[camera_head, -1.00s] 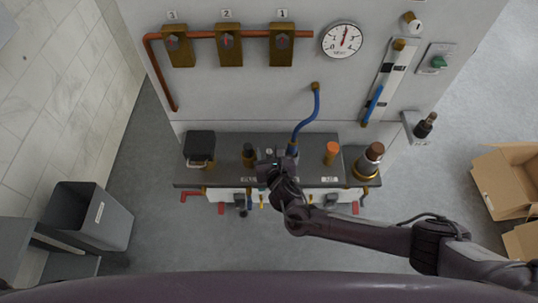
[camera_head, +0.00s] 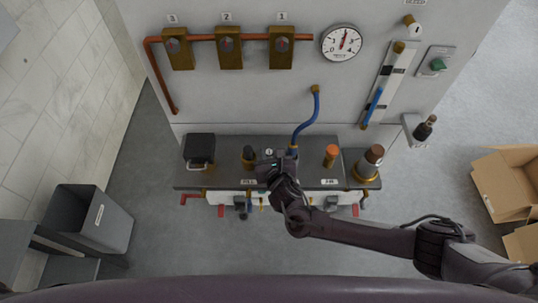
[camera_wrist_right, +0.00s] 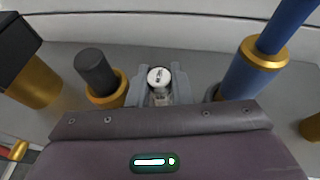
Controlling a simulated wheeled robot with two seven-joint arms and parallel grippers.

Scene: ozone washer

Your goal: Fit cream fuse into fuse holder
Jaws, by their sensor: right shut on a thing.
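My right gripper (camera_head: 268,163) is over the middle of the dark bench top. In the right wrist view the gripper (camera_wrist_right: 158,88) is shut around a small upright piece with a marked whitish round cap (camera_wrist_right: 159,76) and a clear-looking body. It appears to be the fuse. Its cap also shows as a pale spot in the head view (camera_head: 269,152). The lower end of the piece is hidden by the fingers and gripper body, so I cannot tell whether it sits in anything. I cannot make out the fuse holder for certain. My left gripper is not in view.
A black plug in a brass collar (camera_wrist_right: 97,72) stands close left of the gripper, a blue hose (camera_wrist_right: 255,60) close right. An orange-topped cylinder (camera_head: 332,152) and brown cylinder (camera_head: 371,160) stand further right. A black box (camera_head: 199,147) is at the bench's left end.

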